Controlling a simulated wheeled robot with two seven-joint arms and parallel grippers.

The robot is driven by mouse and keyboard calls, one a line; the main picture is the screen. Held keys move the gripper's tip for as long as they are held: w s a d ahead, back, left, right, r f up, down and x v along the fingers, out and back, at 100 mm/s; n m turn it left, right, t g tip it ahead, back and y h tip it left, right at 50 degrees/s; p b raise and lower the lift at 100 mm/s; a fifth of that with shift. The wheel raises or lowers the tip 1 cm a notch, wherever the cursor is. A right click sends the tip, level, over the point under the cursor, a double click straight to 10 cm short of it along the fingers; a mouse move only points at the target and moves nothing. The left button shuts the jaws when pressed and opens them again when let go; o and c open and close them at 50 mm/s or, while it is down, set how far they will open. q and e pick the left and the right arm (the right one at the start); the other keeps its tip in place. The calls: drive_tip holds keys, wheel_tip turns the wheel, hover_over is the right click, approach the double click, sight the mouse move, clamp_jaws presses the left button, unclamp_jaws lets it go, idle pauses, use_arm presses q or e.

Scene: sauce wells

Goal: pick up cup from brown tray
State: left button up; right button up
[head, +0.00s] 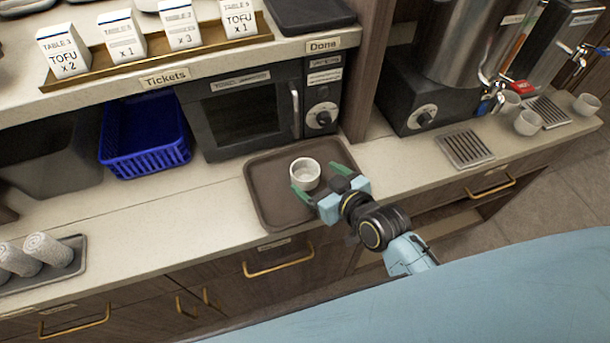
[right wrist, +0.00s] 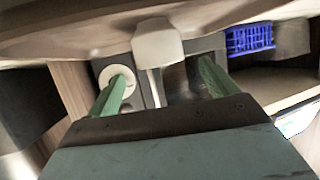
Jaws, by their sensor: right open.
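A small white cup (head: 305,174) stands upright on the brown tray (head: 268,209), on the counter in front of the microwave. My right gripper (head: 316,178) is open, with its green fingers reaching to the cup's near side, one toward each side of it. In the right wrist view, which looks upside down, the cup (right wrist: 157,43) shows between the spread fingers (right wrist: 162,70), with the tray (right wrist: 85,25) at the top. I cannot tell whether a finger touches the cup. My left gripper is not in view.
The microwave (head: 248,110) stands right behind the tray, with a blue basket (head: 145,135) to its left. A tray of rolled towels (head: 45,255) is at far left. Dispensers (head: 440,75) and several cups stand at right. The counter left of the brown tray is clear.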

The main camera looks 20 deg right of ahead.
sight(298, 165)
drive_tip(key=shift+x, duration=3.1)
drive_tip(key=shift+r, duration=0.1)
drive_tip(key=c, duration=1.1)
